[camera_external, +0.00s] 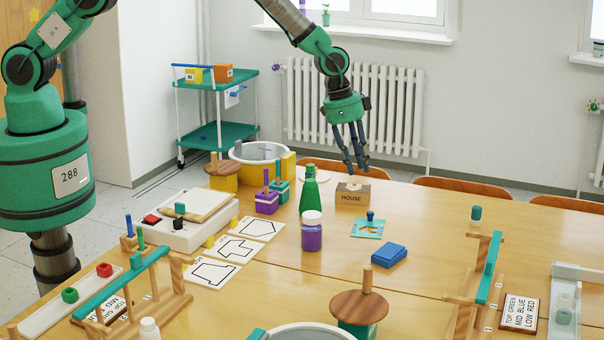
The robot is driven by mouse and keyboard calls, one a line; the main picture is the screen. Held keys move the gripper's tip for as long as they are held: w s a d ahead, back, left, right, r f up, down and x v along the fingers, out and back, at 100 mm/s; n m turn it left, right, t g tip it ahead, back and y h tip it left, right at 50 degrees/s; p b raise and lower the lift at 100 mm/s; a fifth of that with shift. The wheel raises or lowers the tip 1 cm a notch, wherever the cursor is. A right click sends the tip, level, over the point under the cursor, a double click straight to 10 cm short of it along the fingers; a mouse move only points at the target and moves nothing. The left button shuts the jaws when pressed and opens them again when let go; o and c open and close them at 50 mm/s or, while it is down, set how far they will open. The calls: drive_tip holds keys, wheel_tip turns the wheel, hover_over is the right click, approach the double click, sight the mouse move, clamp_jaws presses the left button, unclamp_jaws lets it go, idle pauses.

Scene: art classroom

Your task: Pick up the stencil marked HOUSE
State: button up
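A brown block (352,195) bearing the word HOUSE stands on the table, right of the green bottle. A small dark shape shows on its top; I cannot tell what it is. My gripper (357,167) hangs above this block, pointing down, with its fingers apart and nothing visible between them. The fingertips look a little above the block; the exact gap is unclear. A flat light-blue square plate (360,233) with a dark blue knob lies in front of the block. It has a cut-out-like figure, and I can read no word on it.
A green bottle (309,195) and a purple jar (312,236) stand left of the block. A blue block (389,255) lies in front. White outline cards (212,273) lie at left. A wooden rack (487,270) stands at right. The table right of the block is clear.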

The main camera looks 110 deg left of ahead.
idle(0.3)
hover_over(370, 212)
drive_tip(key=s, duration=0.2)
drive_tip(key=shift+w+d+f, duration=0.1)
drive_tip(key=shift+w+f, duration=0.05)
drive_tip(key=shift+f, duration=3.95)
drive_tip(key=shift+f, duration=0.1)
drive_tip(key=shift+b+x, duration=0.4)
drive_tip(key=shift+x, duration=2.15)
drive_tip(key=shift+d, duration=0.1)
clamp_jaws()
